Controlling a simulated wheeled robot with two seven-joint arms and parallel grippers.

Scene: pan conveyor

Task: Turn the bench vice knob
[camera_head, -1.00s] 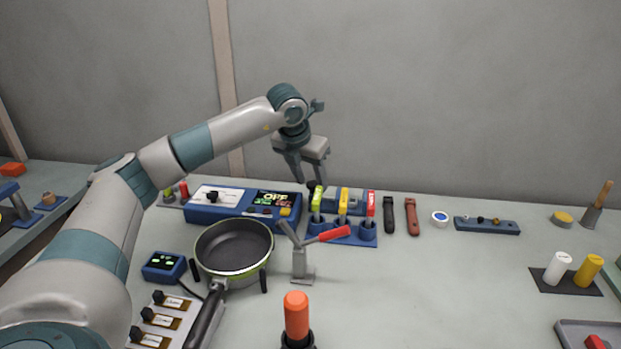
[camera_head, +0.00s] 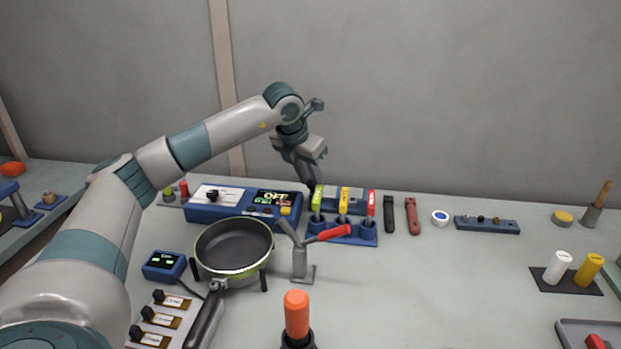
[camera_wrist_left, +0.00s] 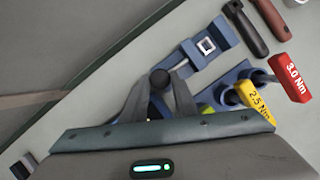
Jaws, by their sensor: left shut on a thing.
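The blue bench vice (camera_head: 357,204) stands behind the row of torque drivers and is partly hidden by them. In the left wrist view its body (camera_wrist_left: 205,48) shows a square socket. The round dark vice knob (camera_wrist_left: 158,78) is at its near end, between the fingertips. My left gripper (camera_head: 311,187) comes down at the left end of the vice; in the left wrist view its two fingers (camera_wrist_left: 158,88) are shut on the knob, one on each side. In the head view the knob is hidden by the fingers. My right gripper is not in view.
Drivers with green (camera_head: 317,198), yellow (camera_head: 344,195) and red (camera_head: 371,203) handles stand close in front of the vice. A blue display box (camera_head: 225,212) is just left of the gripper. A pan (camera_head: 232,246) and a red-handled clamp (camera_head: 300,262) are nearer.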

